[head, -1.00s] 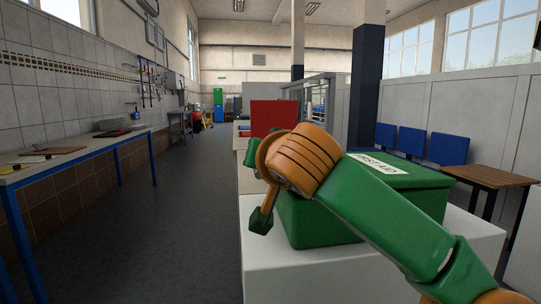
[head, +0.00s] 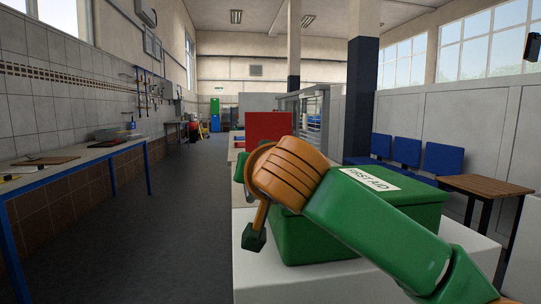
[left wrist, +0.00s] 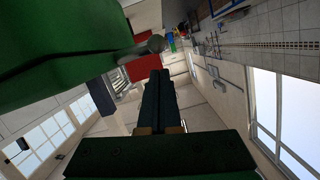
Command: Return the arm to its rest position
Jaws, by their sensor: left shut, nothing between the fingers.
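My left gripper (left wrist: 158,76) shows in the left wrist view with its two dark fingers together and nothing between them. In the head view an orange and green arm of mine comes in from the right and crosses in front of the green first aid box (head: 415,203). Its far end, with a small green tip (head: 253,238), hangs beside the box's left side. Whether that gripper is open is not clear.
The first aid box stands on a white surface (head: 252,285). A red panel (head: 269,127) is behind it. Blue chairs (head: 443,159) and a wooden table (head: 487,184) are at the right. A workbench (head: 85,158) runs along the left wall. The floor (head: 170,220) between is clear.

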